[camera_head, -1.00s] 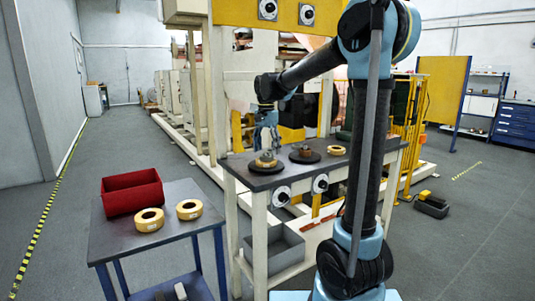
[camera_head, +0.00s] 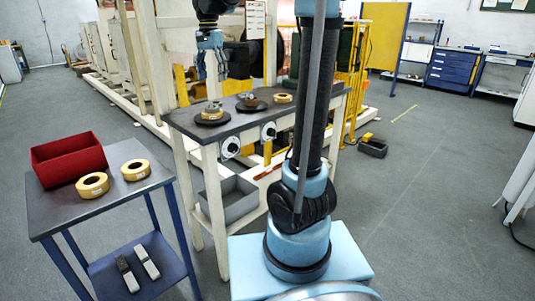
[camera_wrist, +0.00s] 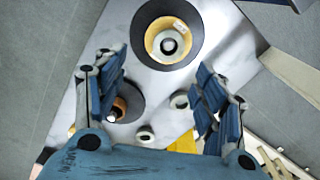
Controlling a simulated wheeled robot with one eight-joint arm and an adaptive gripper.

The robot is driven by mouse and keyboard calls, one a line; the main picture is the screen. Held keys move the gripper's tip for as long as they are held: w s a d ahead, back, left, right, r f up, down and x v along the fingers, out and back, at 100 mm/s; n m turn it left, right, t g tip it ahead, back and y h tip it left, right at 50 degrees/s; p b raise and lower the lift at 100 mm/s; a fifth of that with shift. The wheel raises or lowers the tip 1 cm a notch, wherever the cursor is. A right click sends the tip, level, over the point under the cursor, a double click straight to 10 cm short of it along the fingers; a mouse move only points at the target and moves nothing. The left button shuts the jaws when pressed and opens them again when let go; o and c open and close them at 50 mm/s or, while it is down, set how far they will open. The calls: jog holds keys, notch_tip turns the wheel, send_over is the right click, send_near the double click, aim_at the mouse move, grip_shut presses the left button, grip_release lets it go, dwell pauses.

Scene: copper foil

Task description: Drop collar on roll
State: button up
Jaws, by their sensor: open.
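On the bench, a yellow roll (camera_head: 210,116) lies on a black round base, with a grey collar (camera_head: 213,107) on top of it. In the wrist view the roll (camera_wrist: 152,40) is a yellow ring on a dark disc, with a pale grey round piece with a dark centre inside it. A second black base (camera_head: 251,105) stands to its right with a smaller grey-brown part; it is partly behind a finger in the wrist view (camera_wrist: 127,100). My gripper (camera_head: 211,76) is above the left base, fingers apart and pointing down. Nothing is between the fingers (camera_wrist: 159,88).
The side table (camera_head: 130,197) holds a red bin (camera_head: 68,160) and two yellow rolls (camera_head: 93,185). Two white dials (camera_head: 230,147) are on the bench front. A grey bin (camera_head: 229,199) sits underneath.

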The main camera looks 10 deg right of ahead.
jog(key=s+d+f+n, duration=0.2)
jog(key=s+d+f, duration=0.2)
jog(key=s+d, duration=0.4)
jog(key=s+d+f+n, duration=0.1)
jog(key=s+d+f, duration=0.3)
jog(key=s+f, duration=0.3)
jog(key=s+d+f+n+t, duration=0.1)
jog(key=s+d+f, duration=0.3)
jog(key=s+f, duration=0.4)
jog(key=s+d+f+n+t, duration=0.1)
jog(key=s+d+f+n, duration=0.1)
jog(key=s+d+f, duration=0.2)
jog(key=s+f, duration=0.3)
jog(key=f, duration=0.2)
jog(key=shift+s+d+n, duration=0.3)
jog(key=shift+s, duration=0.1)
jog(key=shift+w+f, duration=0.25)
jog(key=shift+w, duration=0.1)
